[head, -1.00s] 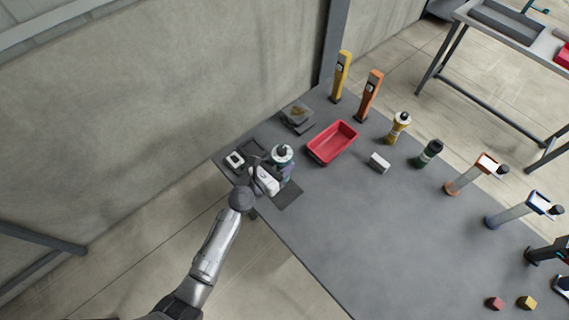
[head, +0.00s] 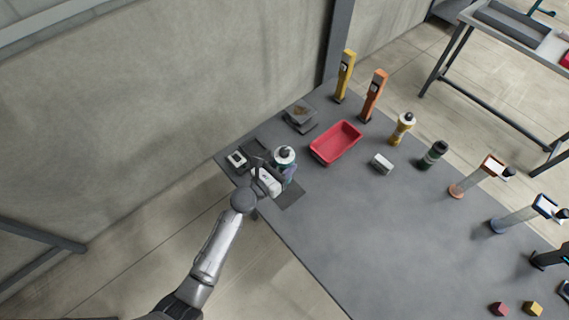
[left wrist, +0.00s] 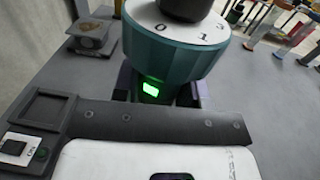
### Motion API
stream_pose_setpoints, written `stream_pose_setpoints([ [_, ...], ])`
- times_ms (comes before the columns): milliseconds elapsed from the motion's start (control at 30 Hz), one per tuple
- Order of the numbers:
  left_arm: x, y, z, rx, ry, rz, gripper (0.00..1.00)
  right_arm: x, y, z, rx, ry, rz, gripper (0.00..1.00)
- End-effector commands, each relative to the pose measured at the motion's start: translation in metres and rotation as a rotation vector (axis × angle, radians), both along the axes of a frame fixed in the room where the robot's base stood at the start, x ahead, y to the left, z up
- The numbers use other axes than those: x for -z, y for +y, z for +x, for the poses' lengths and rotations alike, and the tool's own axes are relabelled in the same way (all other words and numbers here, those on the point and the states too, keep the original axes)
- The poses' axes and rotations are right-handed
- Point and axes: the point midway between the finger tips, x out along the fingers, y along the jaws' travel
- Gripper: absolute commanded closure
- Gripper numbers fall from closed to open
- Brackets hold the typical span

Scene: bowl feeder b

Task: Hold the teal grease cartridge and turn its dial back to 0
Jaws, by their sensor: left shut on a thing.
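The teal grease cartridge (left wrist: 165,58) stands upright in the left wrist view, with a white numbered dial face (left wrist: 180,27) and a black knob (left wrist: 187,8) on top. The figures 0 and 1 show on the near side of the face; no clear pointer mark can be made out. In the head view the cartridge (head: 286,156) is at the table's left end, partly hidden by my gripper. My left gripper (left wrist: 160,92) is shut on the cartridge below its wide teal collar, one dark finger each side. A small green light (left wrist: 150,88) shows between the fingers. My right gripper is out of view.
A dark mat (head: 291,196) lies under the cartridge. A small switch box (head: 237,160), a scale-like plate (head: 300,113) and a red tray (head: 345,136) are nearby. Several bottles and upright tools line the far side. The table's middle front (head: 370,240) is clear.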

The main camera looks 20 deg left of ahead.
Motion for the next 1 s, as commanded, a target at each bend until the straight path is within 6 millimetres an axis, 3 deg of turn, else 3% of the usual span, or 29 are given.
stream_pose_setpoints([
  [1000, 0.03, 0.0, 0.0, 0.0, 0.0, -0.002, 0.95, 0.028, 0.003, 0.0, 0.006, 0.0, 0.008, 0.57],
])
